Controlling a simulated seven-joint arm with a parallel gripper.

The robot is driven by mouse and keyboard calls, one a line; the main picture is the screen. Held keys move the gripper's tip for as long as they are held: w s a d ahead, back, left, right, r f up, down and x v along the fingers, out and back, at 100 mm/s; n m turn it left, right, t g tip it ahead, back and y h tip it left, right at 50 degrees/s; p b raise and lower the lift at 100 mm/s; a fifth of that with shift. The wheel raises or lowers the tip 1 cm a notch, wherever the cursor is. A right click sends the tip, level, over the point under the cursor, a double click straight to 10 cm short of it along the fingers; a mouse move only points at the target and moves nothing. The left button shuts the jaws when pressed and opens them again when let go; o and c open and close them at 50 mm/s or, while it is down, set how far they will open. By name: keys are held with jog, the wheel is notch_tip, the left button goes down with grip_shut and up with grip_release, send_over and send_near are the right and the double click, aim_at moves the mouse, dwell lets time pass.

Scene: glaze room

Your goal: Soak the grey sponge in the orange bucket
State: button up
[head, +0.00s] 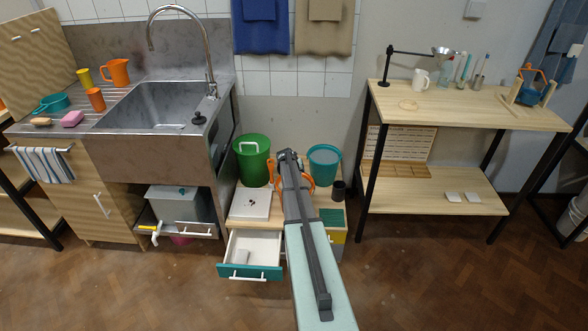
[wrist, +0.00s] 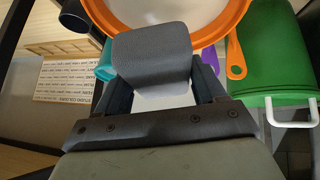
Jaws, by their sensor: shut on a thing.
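My gripper (head: 289,157) is shut on the grey sponge (wrist: 151,55), a dark grey block held between its two fingers in the wrist view. The orange bucket (wrist: 124,22) shows at the top of the wrist view as a wide orange rim around a pale inside. The sponge covers part of its near rim there. In the head view the orange bucket (head: 309,182) is mostly hidden behind my gripper and arm. I cannot tell how high the sponge is above it, nor what is inside the bucket.
A green bucket (head: 251,168) stands left of my gripper and a teal bucket (head: 325,174) right of it. A dark cup (head: 339,190) stands nearby. The drawer (head: 250,271) below is pulled open. A sink (head: 165,105) is at left and a wooden shelf table (head: 465,113) at right.

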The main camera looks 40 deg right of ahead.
notch_tip(320, 180, down, 10)
dwell(1.0)
jog(key=shift+r, duration=0.1)
jog(key=shift+r, duration=0.1)
dwell(1.0)
jog(key=shift+r, duration=5.3)
